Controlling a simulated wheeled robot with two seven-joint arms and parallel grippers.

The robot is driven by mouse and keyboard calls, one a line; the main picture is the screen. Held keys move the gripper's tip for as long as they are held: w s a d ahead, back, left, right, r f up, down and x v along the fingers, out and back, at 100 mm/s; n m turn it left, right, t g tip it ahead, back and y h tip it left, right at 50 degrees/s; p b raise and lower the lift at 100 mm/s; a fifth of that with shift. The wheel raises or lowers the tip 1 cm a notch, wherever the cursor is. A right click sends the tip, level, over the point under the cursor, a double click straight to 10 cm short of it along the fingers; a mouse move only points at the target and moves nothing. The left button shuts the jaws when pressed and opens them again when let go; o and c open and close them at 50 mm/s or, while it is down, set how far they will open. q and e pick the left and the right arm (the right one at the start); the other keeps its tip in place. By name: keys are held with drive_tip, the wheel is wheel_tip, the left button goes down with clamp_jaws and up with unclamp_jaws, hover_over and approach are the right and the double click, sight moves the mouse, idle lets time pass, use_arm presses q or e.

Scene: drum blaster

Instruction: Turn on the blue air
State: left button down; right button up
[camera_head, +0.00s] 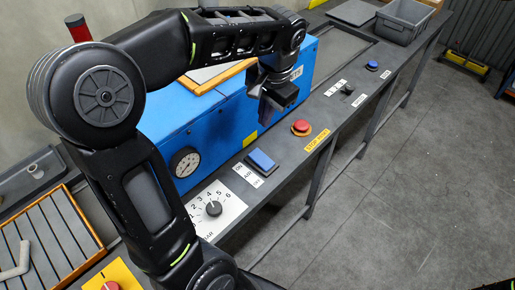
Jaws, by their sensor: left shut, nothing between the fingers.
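The blue air switch (262,161) is a blue rocker in a dark frame on the grey bench ledge, with a white label reading AIR beside it. Whether the rocker is tipped to on or off is too small to tell. My left gripper (267,112) points down above the ledge, in front of the blue cabinet, a little beyond the switch in the picture. It is shut and empty, and appears apart from the switch. My right gripper is not in view.
A pressure dial knob (213,208) is left of the switch, and a red stop button (301,127) is to its right. A round blue button (372,65) and a small black switch (348,88) lie farther along. The blue cabinet (205,130) with a gauge stands behind.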

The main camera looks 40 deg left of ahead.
sight(256, 155)
use_arm(q)
drive_tip(key=shift+s, duration=0.25)
drive_tip(key=shift+a+f, duration=0.1)
drive_tip(key=f, duration=0.4)
drive_tip(key=a+f, duration=0.1)
drive_tip(key=f, duration=0.4)
drive_tip(key=a+f+p, duration=0.1)
drive_tip(key=f, duration=0.3)
drive_tip(key=shift+w+f, duration=0.1)
drive_tip(key=shift+f, duration=0.25)
